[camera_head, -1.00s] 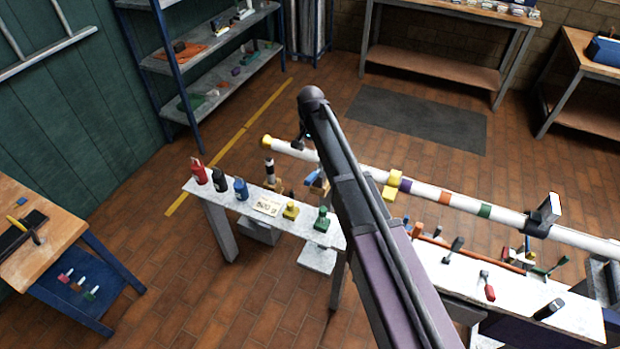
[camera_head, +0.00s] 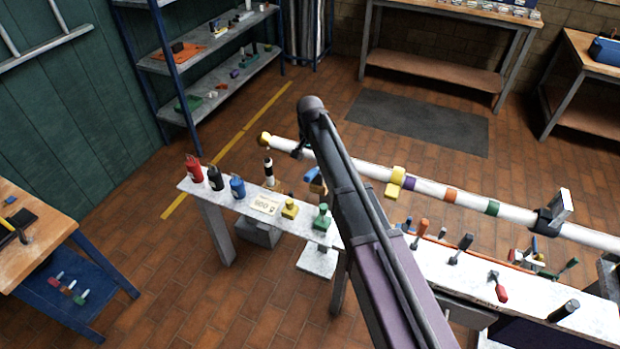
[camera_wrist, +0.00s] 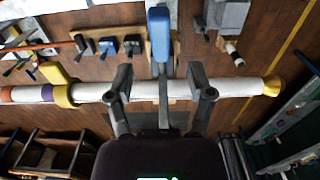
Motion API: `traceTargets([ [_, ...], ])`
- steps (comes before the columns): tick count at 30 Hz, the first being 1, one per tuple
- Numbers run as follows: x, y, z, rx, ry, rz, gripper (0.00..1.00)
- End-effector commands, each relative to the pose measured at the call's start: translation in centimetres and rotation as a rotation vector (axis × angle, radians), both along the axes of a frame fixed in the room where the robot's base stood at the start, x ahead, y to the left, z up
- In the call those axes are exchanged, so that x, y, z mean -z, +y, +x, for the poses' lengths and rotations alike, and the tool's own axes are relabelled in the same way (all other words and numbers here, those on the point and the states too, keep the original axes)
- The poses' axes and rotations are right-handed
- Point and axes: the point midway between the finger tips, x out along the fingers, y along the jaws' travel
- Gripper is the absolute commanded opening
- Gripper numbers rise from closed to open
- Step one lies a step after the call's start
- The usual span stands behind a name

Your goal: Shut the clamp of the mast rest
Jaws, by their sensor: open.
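The white mast (camera_wrist: 235,88) runs across the wrist view and ends in a yellow cap (camera_wrist: 273,85). In the head view the mast (camera_head: 520,214) slopes down to the right. A blue lever (camera_wrist: 158,35) stands at the mast in the wrist view, in front of a wooden block; it seems to belong to the mast rest's clamp. Blue also shows beside my arm in the head view (camera_head: 314,178). My gripper (camera_wrist: 162,88) is open, with one finger on either side of the lever's line, over the mast. Contact cannot be told. My arm hides part of the rest in the head view.
A yellow collar (camera_wrist: 62,86) sits on the mast to the left in the wrist view. A narrow white bench (camera_head: 225,197) holds bottles and small coloured blocks. Tools lie on its right part (camera_head: 440,265). Open floor lies beyond the mast.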

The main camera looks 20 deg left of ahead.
Motion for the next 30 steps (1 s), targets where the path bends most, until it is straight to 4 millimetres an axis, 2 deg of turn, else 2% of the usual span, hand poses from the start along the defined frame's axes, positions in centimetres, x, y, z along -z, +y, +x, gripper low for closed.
traceTargets([
  [1,0.8,0.0,0.0,0.000,0.000,0.000,0.69],
  [18,5.0,0.0,0.0,-0.001,0.000,0.000,0.69],
  [30,6.8,0.1,0.0,-0.001,0.000,0.000,0.69],
])
